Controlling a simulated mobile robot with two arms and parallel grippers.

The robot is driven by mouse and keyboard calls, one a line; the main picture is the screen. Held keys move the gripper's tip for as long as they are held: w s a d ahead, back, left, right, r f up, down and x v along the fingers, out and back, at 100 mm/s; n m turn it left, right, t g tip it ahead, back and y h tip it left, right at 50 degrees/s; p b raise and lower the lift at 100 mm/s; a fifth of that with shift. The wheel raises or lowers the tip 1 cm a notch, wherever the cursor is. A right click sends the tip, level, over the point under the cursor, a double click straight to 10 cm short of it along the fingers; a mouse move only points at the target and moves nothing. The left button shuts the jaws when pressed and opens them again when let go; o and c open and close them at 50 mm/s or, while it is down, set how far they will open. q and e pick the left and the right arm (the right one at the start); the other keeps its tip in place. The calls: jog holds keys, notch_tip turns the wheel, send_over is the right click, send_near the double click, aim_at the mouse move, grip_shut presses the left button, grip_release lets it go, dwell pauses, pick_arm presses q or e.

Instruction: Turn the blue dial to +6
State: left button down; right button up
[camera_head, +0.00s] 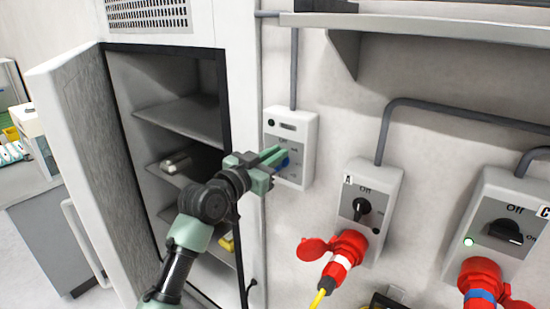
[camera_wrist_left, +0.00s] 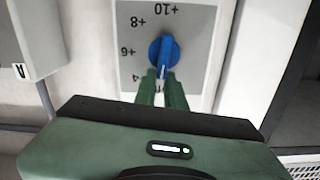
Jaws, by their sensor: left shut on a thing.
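The blue dial (camera_head: 284,161) is on a pale wall box (camera_head: 305,135) beside the open cabinet. My left gripper (camera_head: 276,156) reaches it from the left, and its green fingers partly cover the dial and its scale. In the left wrist view the dial (camera_wrist_left: 163,50) shows upside down among marks +10, +8, +6 and a partly hidden 4. My left gripper (camera_wrist_left: 164,76) is shut on the dial's grip, which runs between the fingertips. A pale line shows on the grip near the fingertips; the exact setting cannot be told. My right gripper is not in view.
The cabinet door (camera_head: 85,150) stands open at left, with shelves (camera_head: 185,115) inside. To the right are switch box A (camera_head: 385,180) and another switch box (camera_head: 490,190), with red plugs (camera_head: 348,247) below. A wall shelf (camera_head: 420,27) juts out above.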

aim_at(287, 163)
pick_arm(q)
jog(key=m+b, duration=0.1)
jog(key=m, duration=0.1)
jog(key=f+m+b, duration=0.1)
jog(key=m, duration=0.1)
jog(key=d+f+m+b, duration=0.1)
jog(key=m, duration=0.2)
jog(key=shift+s+f, duration=0.1)
jog(key=shift+s, duration=0.3)
jog(key=m, duration=0.4)
jog(key=shift+s+d+f+m, duration=0.15)
jog(key=shift+d+f+m, duration=0.05)
jog(key=shift+f+m, duration=0.1)
jog(key=shift+f+m+p, duration=0.1)
jog(key=shift+m+p, duration=0.3)
jog(key=shift+m, duration=0.8)
jog(key=shift+f+m, duration=0.15)
jog(key=shift+m, duration=0.95)
jog(key=shift+p, duration=0.3)
jog(key=c, duration=1.5)
grip_release()
jog(key=shift+a, duration=0.15)
